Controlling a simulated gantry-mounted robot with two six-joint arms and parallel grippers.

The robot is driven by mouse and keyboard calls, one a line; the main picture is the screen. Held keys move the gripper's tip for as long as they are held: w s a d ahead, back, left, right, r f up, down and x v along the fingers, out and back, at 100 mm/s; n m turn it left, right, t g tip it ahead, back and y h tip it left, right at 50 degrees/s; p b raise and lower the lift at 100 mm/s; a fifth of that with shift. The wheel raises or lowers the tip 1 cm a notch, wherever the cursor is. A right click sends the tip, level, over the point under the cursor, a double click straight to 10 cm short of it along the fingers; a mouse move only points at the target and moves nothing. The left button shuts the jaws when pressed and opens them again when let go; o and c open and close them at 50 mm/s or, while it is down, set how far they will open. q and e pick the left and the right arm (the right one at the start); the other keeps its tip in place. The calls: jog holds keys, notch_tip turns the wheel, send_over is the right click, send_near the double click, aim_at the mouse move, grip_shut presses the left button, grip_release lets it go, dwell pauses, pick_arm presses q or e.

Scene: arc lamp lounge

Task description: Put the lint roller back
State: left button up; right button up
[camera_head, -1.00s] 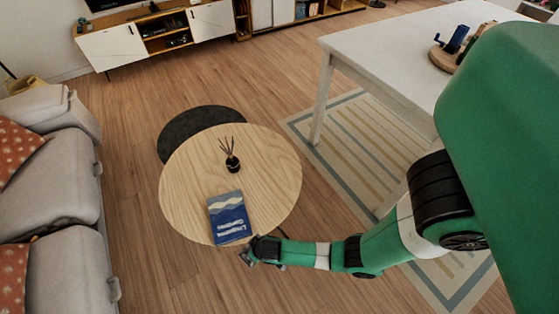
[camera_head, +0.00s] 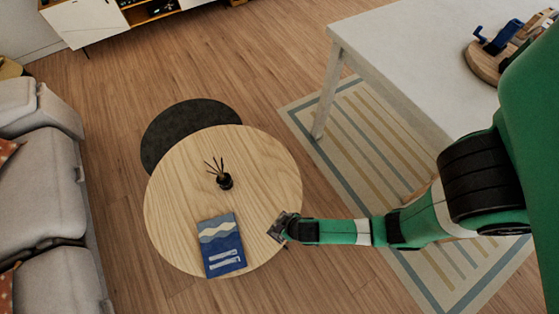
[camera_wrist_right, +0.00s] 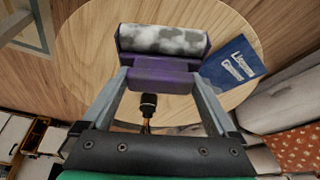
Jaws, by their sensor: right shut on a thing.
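My right gripper (camera_head: 280,226) is over the right edge of the round wooden coffee table (camera_head: 270,165). In the right wrist view its two fingers (camera_wrist_right: 160,82) are shut on the lint roller, which has a purple body (camera_wrist_right: 158,75) and a grey-and-white patchy roller part (camera_wrist_right: 162,40). The roller part points away from the gripper, with the tabletop behind it. In the head view the lint roller cannot be made out clearly at the gripper's tip. My left gripper is not in view.
A white table (camera_head: 400,60) at right holds a round wooden board (camera_head: 482,66) with a blue item. A grey sofa (camera_head: 40,195) is at left.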

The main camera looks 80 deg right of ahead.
jog(key=shift+w+a, duration=0.15)
jog(key=shift+a, duration=0.1)
jog(key=w+d+f+b, duration=0.2)
jog(key=d+f+b, duration=0.2)
jog(key=d+b, duration=0.1)
jog(key=w+d+f+b, duration=0.2)
jog(key=d+f+b, duration=0.2)
jog(key=d, duration=0.4)
jog(key=shift+w+f+b, duration=0.35)
jog(key=shift+w+f, duration=0.05)
jog(key=shift+f, duration=0.15)
jog(key=f, duration=0.1)
jog(key=f+b, duration=0.2)
jog(key=shift+d+f, duration=0.3)
jog(key=shift+f, duration=0.1)
jog(key=shift+w+b, duration=0.1)
jog(key=shift+b, duration=0.2)
jog(key=shift+f, duration=0.15)
jog(key=o, duration=1.1)
jog(key=shift+c, duration=0.2)
